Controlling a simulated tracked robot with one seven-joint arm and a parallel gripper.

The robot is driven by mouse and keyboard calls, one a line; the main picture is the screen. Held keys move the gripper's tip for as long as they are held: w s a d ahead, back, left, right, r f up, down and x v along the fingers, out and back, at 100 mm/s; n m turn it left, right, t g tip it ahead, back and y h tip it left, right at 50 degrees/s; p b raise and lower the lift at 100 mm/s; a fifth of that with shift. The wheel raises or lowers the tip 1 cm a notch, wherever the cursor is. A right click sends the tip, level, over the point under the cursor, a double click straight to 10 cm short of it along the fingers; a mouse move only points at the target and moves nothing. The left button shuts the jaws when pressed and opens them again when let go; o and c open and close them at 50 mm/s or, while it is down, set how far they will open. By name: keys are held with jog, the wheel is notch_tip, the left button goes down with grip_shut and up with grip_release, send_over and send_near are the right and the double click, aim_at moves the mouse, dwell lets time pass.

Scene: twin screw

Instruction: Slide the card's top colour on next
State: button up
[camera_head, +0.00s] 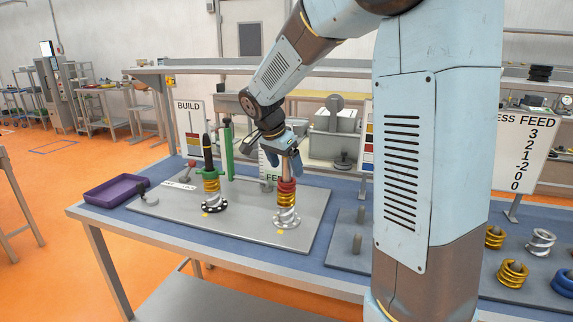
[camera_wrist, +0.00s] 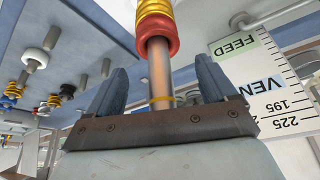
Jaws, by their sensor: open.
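My gripper (camera_head: 286,168) is open and points down over the top of the right-hand screw. In the wrist view its two fingers (camera_wrist: 160,82) stand either side of the bare metal shaft (camera_wrist: 158,65). A red ring (camera_head: 286,186) sits on that shaft just past the fingertips, with a gold coil (camera_head: 287,199) and a silver coil (camera_head: 287,218) below it.
A purple tray (camera_head: 115,190) lies at the left. Loose coils, including gold (camera_head: 513,273), silver (camera_head: 541,241) and blue (camera_head: 563,281), stand at the right. A FEED and VENT scale (camera_wrist: 258,85) stands close to the fingers. A number board (camera_head: 520,150) is at the right.

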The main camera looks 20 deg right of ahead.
jog(key=v, duration=1.3)
jog(key=shift+r, duration=0.3)
jog(key=shift+s+a, duration=0.1)
jog(key=shift+a, duration=0.05)
dwell(0.7)
